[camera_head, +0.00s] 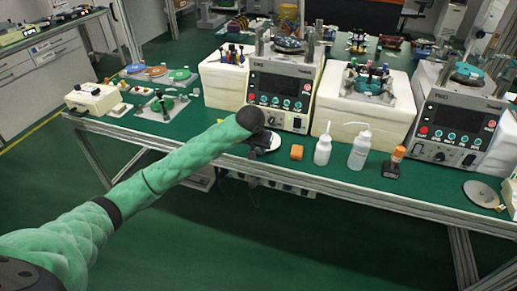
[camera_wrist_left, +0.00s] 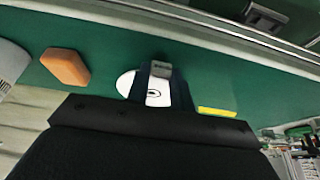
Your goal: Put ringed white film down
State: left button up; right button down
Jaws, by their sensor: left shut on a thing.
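The ringed white film (camera_wrist_left: 126,84) is a round white disc with a dark ring mark at its middle in the left wrist view. In the head view the film (camera_head: 275,141) shows as a white patch at the front of the green-topped bench, partly hidden by my gripper. My left gripper (camera_wrist_left: 160,72) is shut on the film, and its dark fingers cover part of the disc. In the head view the left gripper (camera_head: 259,145) is low over the bench's front edge. I cannot tell whether the film touches the bench top. My right gripper is not in view.
An orange block (camera_head: 297,152) lies just right of the film. Two white bottles (camera_head: 322,152) and an orange-topped black item (camera_head: 394,163) stand farther right. A control unit (camera_head: 281,92) stands behind. A yellow strip (camera_wrist_left: 217,112) lies near the film. Bare bench top shows left of the gripper.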

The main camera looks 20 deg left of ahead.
pick_arm(q)
jog(key=shift+f, duration=0.55)
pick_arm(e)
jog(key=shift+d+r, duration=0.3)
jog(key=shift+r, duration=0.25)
pick_arm(q)
jog(key=shift+f, duration=0.1)
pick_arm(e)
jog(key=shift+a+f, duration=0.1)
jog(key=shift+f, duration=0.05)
pick_arm(q)
jog(key=o, duration=0.9)
jog(key=shift+o, duration=0.2)
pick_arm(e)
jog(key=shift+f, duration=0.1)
